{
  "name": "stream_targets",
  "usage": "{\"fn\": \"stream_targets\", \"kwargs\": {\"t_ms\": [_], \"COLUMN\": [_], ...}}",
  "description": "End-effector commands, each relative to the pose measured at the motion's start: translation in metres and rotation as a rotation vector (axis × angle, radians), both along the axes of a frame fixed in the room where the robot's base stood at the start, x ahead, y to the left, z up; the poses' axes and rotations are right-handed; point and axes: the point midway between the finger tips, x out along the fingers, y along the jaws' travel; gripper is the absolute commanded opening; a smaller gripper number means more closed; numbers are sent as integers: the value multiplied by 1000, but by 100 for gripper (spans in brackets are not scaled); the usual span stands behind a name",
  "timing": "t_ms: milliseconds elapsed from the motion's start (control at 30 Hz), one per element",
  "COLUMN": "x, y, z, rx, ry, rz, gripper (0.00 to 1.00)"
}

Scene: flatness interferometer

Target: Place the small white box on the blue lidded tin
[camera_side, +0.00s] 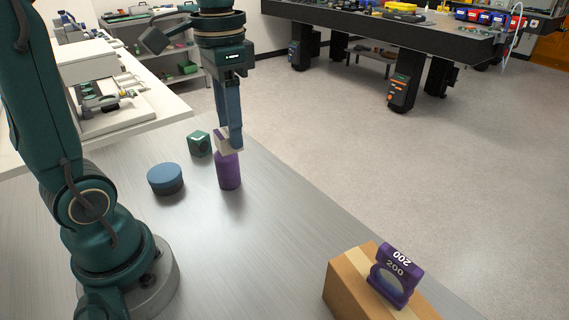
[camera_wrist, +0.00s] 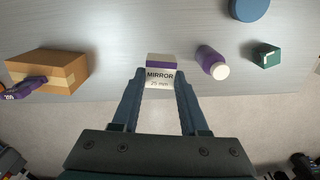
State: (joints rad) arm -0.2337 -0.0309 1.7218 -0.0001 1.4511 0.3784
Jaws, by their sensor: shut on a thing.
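The small white box (camera_wrist: 160,76), with a purple side and the label "MIRROR 25 mm", is between my fingertips in the wrist view. My gripper (camera_wrist: 158,80) is shut on it. In the side view the white box (camera_side: 226,141) is partly hidden by a finger of my gripper (camera_side: 234,142), and it overlaps the top of a purple bottle. The blue lidded tin (camera_side: 165,179) stands on the bench to the left of the gripper, its top clear. In the wrist view the tin (camera_wrist: 249,9) is cut off at the top right edge.
The purple bottle (camera_side: 229,172) with a white cap (camera_wrist: 220,72) stands upright close to the held box. A green cube (camera_side: 200,144) is behind the tin. A cardboard box (camera_side: 352,284) with a purple "200" block (camera_side: 395,275) on it is at front right. Bare bench lies between.

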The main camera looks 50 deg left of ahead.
Motion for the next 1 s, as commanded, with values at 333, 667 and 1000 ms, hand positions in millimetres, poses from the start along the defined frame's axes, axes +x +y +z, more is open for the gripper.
{"fn": "stream_targets", "kwargs": {"t_ms": [333, 667, 1000], "x": [-2, -37, -47], "y": [110, 184, 197], "z": [-1, -3, -36], "rx": [0, -1, -5], "ry": [0, 0, 3], "rz": [93, 141, 143], "gripper": [0, 0, 0]}}
